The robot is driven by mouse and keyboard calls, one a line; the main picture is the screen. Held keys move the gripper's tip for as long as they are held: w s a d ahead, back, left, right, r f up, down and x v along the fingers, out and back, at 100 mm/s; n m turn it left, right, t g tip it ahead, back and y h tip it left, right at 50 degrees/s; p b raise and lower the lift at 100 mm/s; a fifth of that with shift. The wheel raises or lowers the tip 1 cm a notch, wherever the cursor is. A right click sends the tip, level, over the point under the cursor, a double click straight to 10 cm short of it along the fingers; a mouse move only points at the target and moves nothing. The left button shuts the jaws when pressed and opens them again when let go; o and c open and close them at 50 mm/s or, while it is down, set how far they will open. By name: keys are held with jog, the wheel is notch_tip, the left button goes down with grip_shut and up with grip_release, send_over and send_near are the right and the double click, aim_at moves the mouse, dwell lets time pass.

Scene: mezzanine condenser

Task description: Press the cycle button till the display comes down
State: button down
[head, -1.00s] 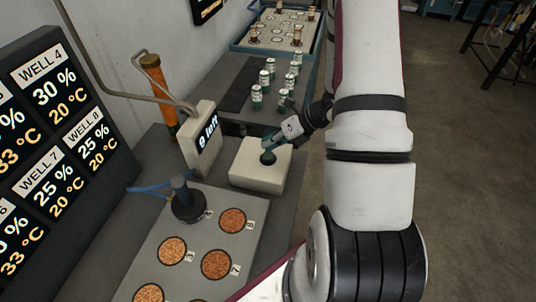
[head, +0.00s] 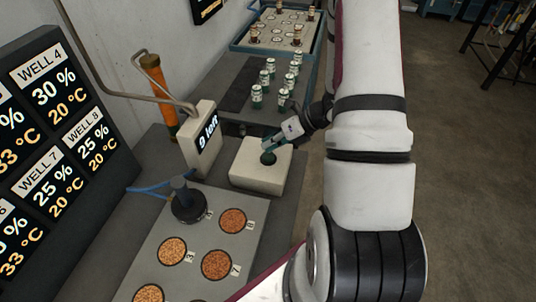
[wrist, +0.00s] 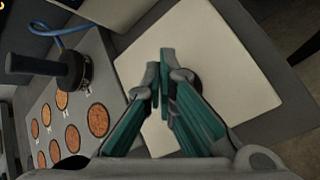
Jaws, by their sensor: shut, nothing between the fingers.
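The cycle button is a dark round knob (head: 268,158) on top of a cream box (head: 250,179) on the bench. My gripper (head: 272,143) is shut and empty, its fingertips pointing down at the knob. Whether they touch it I cannot tell. In the wrist view my closed teal fingers (wrist: 162,65) are over the cream box top (wrist: 205,60), and the knob is mostly hidden behind them. The small display (head: 207,130) on a cream housing behind the box shows a digit, seemingly 9, then "left".
A plate of numbered wells (head: 200,245) with a dark capped stand (head: 187,205) lies in front. A large well screen (head: 60,150) stands at left. Several vials (head: 268,77) and a tray (head: 240,46) are behind. An orange cylinder (head: 160,97) stands by the wall.

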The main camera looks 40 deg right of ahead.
aim_at(270, 153)
jog(key=shift+f, duration=0.3)
jog(key=shift+f+b, duration=0.55)
jog(key=shift+f, duration=0.05)
dwell(0.8)
jog(key=shift+r, duration=0.1)
jog(key=shift+r+p, duration=0.45)
jog(key=shift+r, duration=0.5)
jog(key=shift+r+p, duration=1)
jog(key=shift+r, duration=1.5)
